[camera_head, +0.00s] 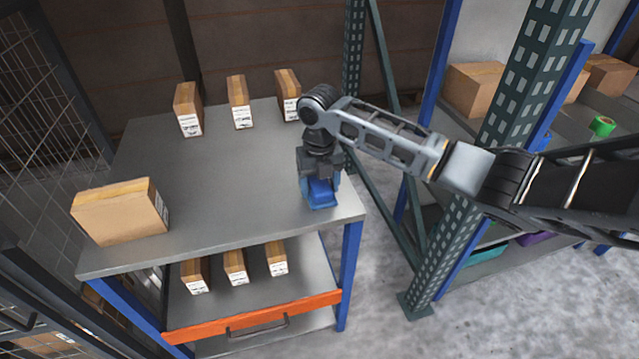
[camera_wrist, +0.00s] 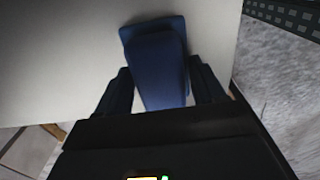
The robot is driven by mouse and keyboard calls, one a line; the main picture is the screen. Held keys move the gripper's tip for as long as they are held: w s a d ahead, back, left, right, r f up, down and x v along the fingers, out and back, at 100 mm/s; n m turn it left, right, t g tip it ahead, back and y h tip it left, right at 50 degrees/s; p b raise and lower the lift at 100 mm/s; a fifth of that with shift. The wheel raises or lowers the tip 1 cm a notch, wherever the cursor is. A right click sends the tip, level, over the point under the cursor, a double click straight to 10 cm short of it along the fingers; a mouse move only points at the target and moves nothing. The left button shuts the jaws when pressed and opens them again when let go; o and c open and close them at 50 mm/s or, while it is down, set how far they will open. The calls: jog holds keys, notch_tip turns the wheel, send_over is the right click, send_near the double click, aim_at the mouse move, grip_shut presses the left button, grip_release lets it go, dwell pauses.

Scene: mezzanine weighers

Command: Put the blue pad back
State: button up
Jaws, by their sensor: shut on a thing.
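The blue pad (camera_head: 321,193) is at the right front corner of the grey table top (camera_head: 225,190). My gripper (camera_head: 320,178) points down over it and is shut on it. In the wrist view the blue pad (camera_wrist: 160,65) sits between the two dark fingers (camera_wrist: 162,92), with the pale table top behind it. The pad's lower end is at or just above the table; I cannot tell whether it touches. My gripper hides the pad's upper part in the head view.
Several cartons stand on the table: three small ones at the back (camera_head: 239,102) and a larger one (camera_head: 120,211) at the left. Small cartons (camera_head: 235,266) stand on the lower shelf. A green perforated rack post (camera_head: 465,190) rises to the right. The table's middle is clear.

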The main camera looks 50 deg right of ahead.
aim_at(319, 183)
jog(key=shift+f, duration=0.1)
jog(key=o, duration=1.1)
notch_tip(319, 183, up, 12)
jog(key=b, duration=0.1)
